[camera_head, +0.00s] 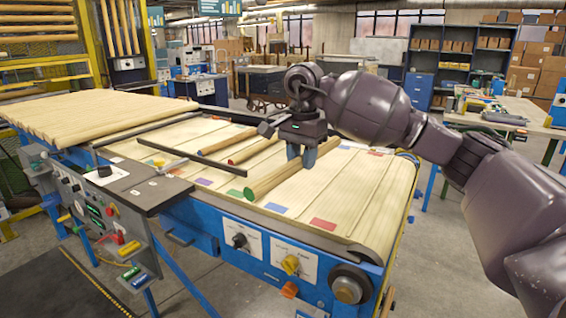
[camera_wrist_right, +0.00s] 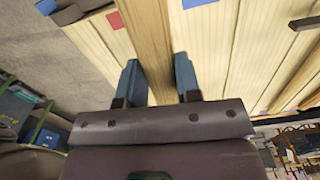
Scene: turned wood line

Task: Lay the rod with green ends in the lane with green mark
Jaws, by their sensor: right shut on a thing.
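The rod with green ends (camera_head: 275,176) is pale wood, with its near green end (camera_head: 248,193) showing. My right gripper (camera_head: 302,157) is shut on it towards its far part. In the right wrist view the rod (camera_wrist_right: 148,40) runs between the two blue fingers (camera_wrist_right: 158,82). Its far green end is not clearly seen. I cannot tell whether the rod touches the bed. My left gripper is not in view.
A control panel (camera_head: 110,195) stands at the front left.

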